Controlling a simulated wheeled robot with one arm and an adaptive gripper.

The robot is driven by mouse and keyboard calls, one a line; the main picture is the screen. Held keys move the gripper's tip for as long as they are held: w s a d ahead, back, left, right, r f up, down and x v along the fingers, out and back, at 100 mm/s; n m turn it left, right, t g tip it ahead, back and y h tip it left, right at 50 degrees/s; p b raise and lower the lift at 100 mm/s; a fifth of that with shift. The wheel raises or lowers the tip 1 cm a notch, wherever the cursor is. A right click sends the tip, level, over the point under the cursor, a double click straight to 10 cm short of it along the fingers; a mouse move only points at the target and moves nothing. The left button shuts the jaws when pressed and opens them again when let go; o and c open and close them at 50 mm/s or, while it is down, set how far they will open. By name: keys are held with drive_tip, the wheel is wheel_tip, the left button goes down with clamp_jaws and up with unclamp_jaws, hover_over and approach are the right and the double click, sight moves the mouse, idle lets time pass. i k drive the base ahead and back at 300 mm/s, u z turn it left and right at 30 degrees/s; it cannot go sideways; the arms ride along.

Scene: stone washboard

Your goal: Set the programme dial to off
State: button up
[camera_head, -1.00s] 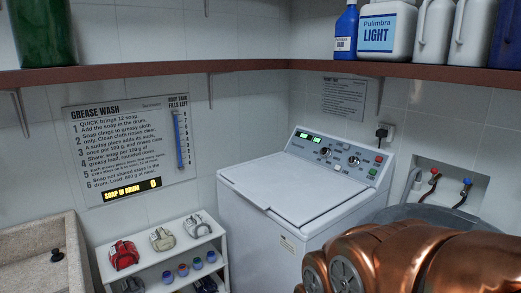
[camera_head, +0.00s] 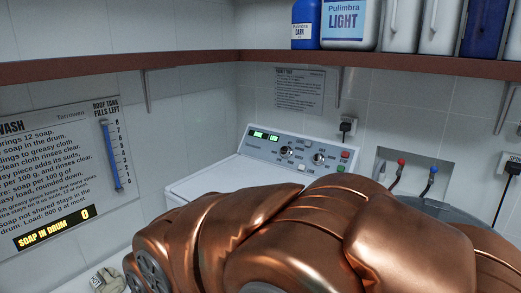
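The white washing machine (camera_head: 205,183) stands in the corner with its lid down. Its sloped grey control panel (camera_head: 262,146) carries two lit green displays (camera_head: 264,135), two dark round dials and several small buttons. The left dial (camera_head: 286,152) and the right dial (camera_head: 319,158) both show above my arm. Which one is the programme dial, and where each points, is too small to read. My copper arm fills the lower part of the view and hides the front of the machine. My gripper itself does not show.
A red-brown shelf (camera_head: 190,62) with bottles, including a Pulimbra Light container (camera_head: 349,22), runs above the machine. A wall recess (camera_head: 412,165) with red and blue taps is at the right. A Grease Wash sign (camera_head: 50,160) hangs at the left; its soap display (camera_head: 54,227) reads 0.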

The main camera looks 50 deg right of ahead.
sight(285, 151)
drive_tip(key=z, duration=0.5)
drive_tip(key=i, duration=0.85)
drive_tip(key=z, duration=0.8)
